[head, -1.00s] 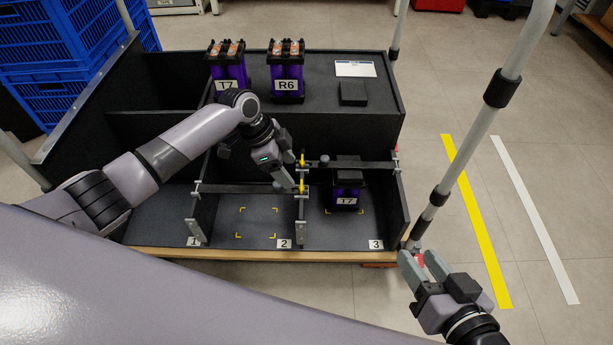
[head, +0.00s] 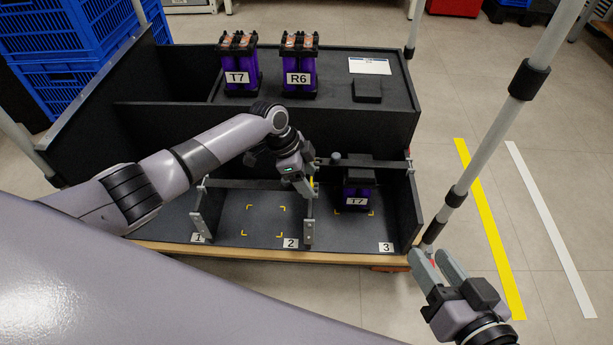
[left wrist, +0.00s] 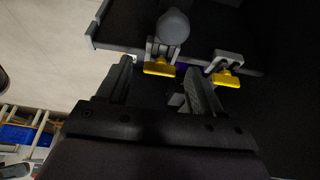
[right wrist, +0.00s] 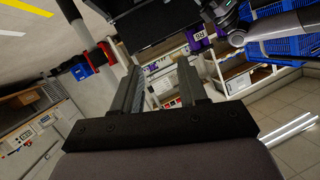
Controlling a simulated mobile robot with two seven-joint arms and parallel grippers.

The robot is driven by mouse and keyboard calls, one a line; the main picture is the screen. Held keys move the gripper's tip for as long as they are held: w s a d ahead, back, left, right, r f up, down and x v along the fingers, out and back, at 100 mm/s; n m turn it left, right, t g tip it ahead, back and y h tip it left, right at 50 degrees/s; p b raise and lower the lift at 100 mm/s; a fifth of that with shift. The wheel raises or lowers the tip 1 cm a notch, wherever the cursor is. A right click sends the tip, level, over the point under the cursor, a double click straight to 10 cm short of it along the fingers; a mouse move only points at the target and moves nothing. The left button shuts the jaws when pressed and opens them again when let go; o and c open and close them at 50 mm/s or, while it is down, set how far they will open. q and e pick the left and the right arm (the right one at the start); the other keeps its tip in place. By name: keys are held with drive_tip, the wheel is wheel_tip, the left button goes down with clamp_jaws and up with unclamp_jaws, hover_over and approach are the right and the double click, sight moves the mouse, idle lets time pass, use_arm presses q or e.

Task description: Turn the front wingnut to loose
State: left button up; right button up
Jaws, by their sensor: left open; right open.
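Two yellow wingnuts show in the left wrist view: one (left wrist: 160,68) beneath a round grey knob (left wrist: 173,27), the other (left wrist: 226,78) further right. Each sits by a grey clamp piece. In the head view a sliver of yellow wingnut (head: 311,181) shows at the divider between bays 2 and 3; my left gripper hides the rest. I cannot tell which wingnut is the front one. My left gripper (left wrist: 160,72) is open, its fingertips appearing either side of the wingnut beneath the knob; contact is not clear. My right gripper (head: 438,268) is open and empty outside the right front corner.
A purple T7 unit (head: 357,195) stands in bay 3 under a dark bar. Bay 2's marked floor (head: 263,222) is empty. Purple T7 (head: 239,78) and R6 (head: 299,78) units stand on the back shelf. A pale post (head: 490,135) rises at the right.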

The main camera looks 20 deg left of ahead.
use_arm(q)
drive_tip(key=c, duration=1.1)
drive_tip(key=shift+o, duration=0.2)
drive_tip(key=shift+r, duration=0.1)
